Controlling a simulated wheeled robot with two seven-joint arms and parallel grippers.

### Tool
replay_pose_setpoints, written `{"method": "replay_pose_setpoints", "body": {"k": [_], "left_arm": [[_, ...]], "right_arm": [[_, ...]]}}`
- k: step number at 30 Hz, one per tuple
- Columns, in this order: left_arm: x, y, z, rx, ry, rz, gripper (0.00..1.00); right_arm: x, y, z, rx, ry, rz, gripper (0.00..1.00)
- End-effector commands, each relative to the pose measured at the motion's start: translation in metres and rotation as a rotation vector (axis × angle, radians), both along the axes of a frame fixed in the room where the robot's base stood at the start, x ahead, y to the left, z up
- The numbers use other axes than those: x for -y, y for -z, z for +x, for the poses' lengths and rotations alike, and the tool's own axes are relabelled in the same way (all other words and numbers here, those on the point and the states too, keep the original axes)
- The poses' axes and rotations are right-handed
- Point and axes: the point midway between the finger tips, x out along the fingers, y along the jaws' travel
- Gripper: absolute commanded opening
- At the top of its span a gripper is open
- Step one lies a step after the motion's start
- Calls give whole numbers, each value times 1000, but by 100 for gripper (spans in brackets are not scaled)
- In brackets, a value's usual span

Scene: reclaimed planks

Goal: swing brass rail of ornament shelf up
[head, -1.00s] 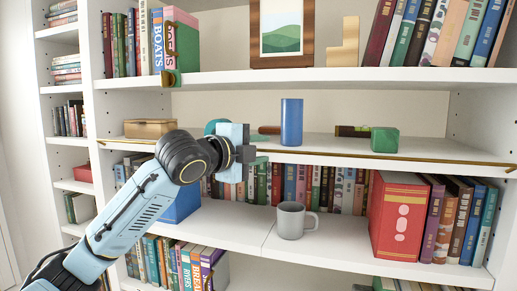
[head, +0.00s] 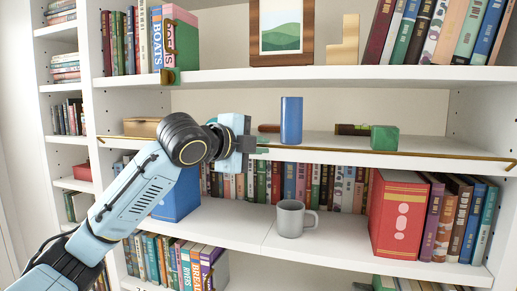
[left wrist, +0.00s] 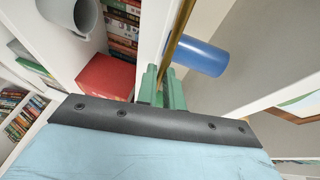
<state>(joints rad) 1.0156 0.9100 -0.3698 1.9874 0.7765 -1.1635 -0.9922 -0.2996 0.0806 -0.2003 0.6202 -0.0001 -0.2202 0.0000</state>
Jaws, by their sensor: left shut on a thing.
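The thin brass rail (head: 400,153) runs along the front edge of the white ornament shelf (head: 340,143), near shelf height. My left gripper (head: 261,145) is at the rail, left of its middle and left of the blue cylinder (head: 291,121). In the left wrist view its green fingers (left wrist: 162,88) are shut on the brass rail (left wrist: 178,38), which runs away past the blue cylinder (left wrist: 200,56). The exact grip point is partly hidden. My right gripper is not in view.
Below stand a grey mug (head: 290,218) and a red box (head: 398,215). A picture frame (head: 281,28) stands above.

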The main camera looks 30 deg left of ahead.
Motion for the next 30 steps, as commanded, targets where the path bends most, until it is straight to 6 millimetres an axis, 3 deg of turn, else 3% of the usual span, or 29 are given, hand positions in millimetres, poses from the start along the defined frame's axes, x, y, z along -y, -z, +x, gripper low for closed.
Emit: {"method": "replay_pose_setpoints", "body": {"k": [1, 9, 19, 20, 24, 30], "left_arm": [[-2, -9, 0, -15, -3, -9, 0], [-3, -12, 5, -145, -2, -40, 0], [-2, -12, 5, -158, -2, -42, 0], [-2, -12, 5, -158, -2, -42, 10], [-2, -11, 5, -160, -2, -41, 28], [-2, -9, 5, -163, -1, -41, 31]], "right_arm": [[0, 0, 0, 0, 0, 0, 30], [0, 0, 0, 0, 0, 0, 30], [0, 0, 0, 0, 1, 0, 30], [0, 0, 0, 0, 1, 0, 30], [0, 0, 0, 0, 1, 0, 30], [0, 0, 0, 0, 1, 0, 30]]}}
